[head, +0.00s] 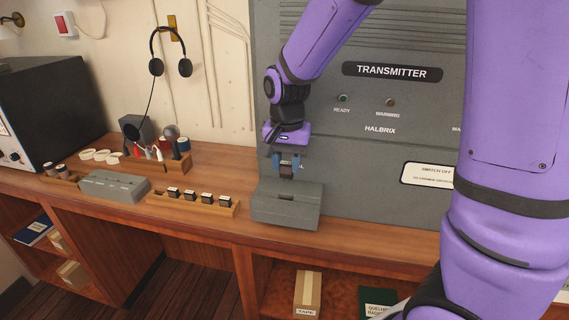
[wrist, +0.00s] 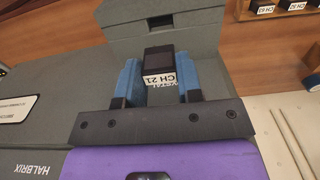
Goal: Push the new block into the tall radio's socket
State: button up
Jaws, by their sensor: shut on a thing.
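My gripper (head: 286,167) is shut on a black block (wrist: 159,60) with a white label reading CH 21.
A wooden rack (head: 190,207) with several labelled black blocks stands left of the radio. A lower grey radio (head: 114,188) is farther left. The grey transmitter cabinet (head: 370,130) rises close behind.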

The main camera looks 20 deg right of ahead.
aim_at(286, 177)
jog(key=shift+f, duration=1.85)
jog(key=shift+f, duration=1.85)
dwell(4.3)
